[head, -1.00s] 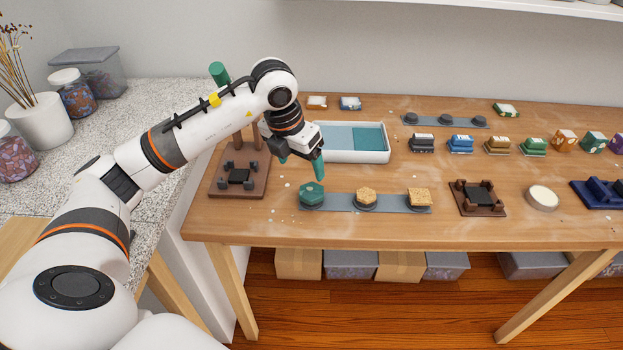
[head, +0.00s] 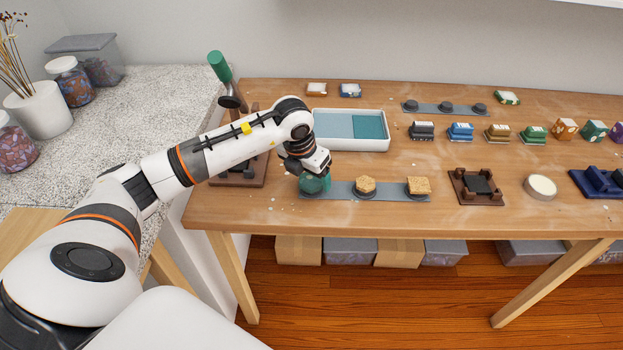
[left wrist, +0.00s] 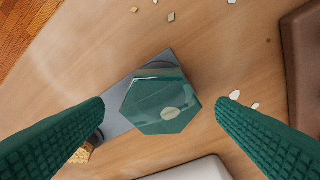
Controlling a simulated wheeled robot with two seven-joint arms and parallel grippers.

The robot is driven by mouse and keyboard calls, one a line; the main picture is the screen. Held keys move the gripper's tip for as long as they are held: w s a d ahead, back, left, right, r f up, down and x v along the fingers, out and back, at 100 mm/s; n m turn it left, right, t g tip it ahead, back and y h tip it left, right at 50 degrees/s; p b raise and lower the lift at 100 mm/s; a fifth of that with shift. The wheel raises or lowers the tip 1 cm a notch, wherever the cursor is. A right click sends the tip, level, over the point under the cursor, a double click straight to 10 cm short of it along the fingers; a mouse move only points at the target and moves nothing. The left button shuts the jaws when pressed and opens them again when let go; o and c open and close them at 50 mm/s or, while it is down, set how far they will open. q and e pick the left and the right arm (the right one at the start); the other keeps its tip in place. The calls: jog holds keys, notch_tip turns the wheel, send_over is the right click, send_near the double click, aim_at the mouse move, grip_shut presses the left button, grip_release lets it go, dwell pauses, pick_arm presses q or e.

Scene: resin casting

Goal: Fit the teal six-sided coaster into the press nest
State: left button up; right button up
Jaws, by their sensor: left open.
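The teal six-sided coaster (head: 312,184) sits at the left end of a grey strip holder, partly hidden by my gripper in the head view. In the left wrist view the coaster (left wrist: 158,103) lies between the two green fingers, with a gap on both sides. My left gripper (head: 316,181) is open and low over it; its fingertips also show in the left wrist view (left wrist: 165,105). The press (head: 237,172), a brown base with a green-handled lever, stands at the left of the table. My right gripper is not in view.
The grey strip (head: 390,190) also carries a tan six-sided piece (head: 366,186) and a tan square piece (head: 419,186). A white tray (head: 350,147) with teal sections lies behind. A brown fixture (head: 477,187) and a round white disc (head: 541,187) stand to the right.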

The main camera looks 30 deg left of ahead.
pick_arm(q)
jog(key=shift+w+f, duration=0.15)
jog(key=shift+f, duration=0.3)
jog(key=c, duration=1.1)
jog(key=shift+r, duration=0.1)
